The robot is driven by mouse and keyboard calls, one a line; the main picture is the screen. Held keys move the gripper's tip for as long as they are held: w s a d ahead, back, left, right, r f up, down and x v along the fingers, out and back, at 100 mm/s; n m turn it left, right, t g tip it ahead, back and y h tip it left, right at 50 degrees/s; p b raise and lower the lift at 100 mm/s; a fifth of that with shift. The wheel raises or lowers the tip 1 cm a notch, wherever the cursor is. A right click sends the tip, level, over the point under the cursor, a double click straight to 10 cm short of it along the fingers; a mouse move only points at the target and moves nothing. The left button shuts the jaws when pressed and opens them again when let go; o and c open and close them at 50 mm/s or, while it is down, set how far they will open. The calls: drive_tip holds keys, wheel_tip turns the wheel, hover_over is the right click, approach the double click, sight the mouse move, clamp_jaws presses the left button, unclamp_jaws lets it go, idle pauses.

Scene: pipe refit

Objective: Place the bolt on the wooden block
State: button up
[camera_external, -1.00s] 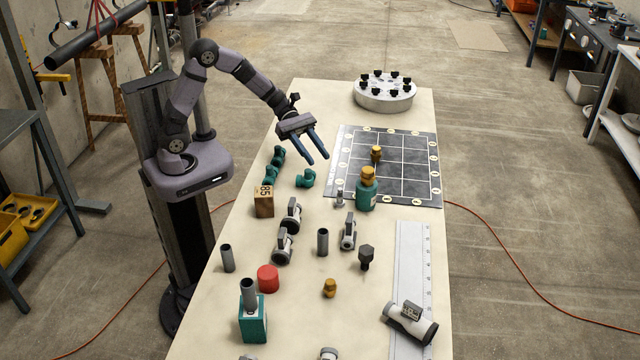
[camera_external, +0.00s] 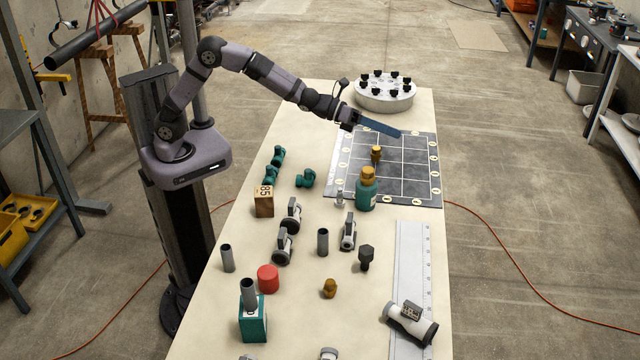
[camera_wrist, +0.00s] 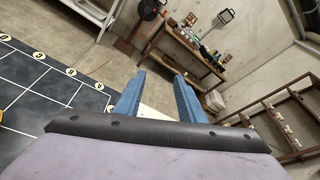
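The wooden block (camera_external: 264,205), marked 85, stands on the left side of the table with nothing on it. A black bolt (camera_external: 366,257) with a hexagonal head stands head up near the ruler. My gripper (camera_external: 397,133) is at the far end of the table, above the back edge of the dark grid mat, well away from both. In the wrist view its two blue fingers (camera_wrist: 160,78) are apart with nothing between them. Neither bolt nor block shows in the wrist view.
Valves (camera_external: 348,232), grey pipes (camera_external: 323,242), teal elbows (camera_external: 305,179) and a red cap (camera_external: 268,278) crowd the middle. A ruler (camera_external: 413,260) lies right.

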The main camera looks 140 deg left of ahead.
drive_tip(key=s+a+f+n+g, duration=0.4)
drive_tip(key=n, duration=0.4)
drive_tip(key=n+g+h, duration=0.4)
drive_tip(key=n+h, duration=0.5)
drive_tip(key=n, duration=0.5)
hover_over(340, 189)
drive_tip(key=s, duration=0.3)
wheel_tip(340, 189, down, 9)
drive_tip(key=shift+d+f+n, duration=0.1)
drive_tip(key=shift+f+n, duration=0.05)
drive_tip(key=shift+n, duration=0.15)
drive_tip(key=shift+f, duration=0.1)
drive_tip(key=shift+p+x, duration=1)
drive_tip(key=shift+x, duration=2.6)
drive_tip(key=shift+w, duration=0.15)
clamp_jaws()
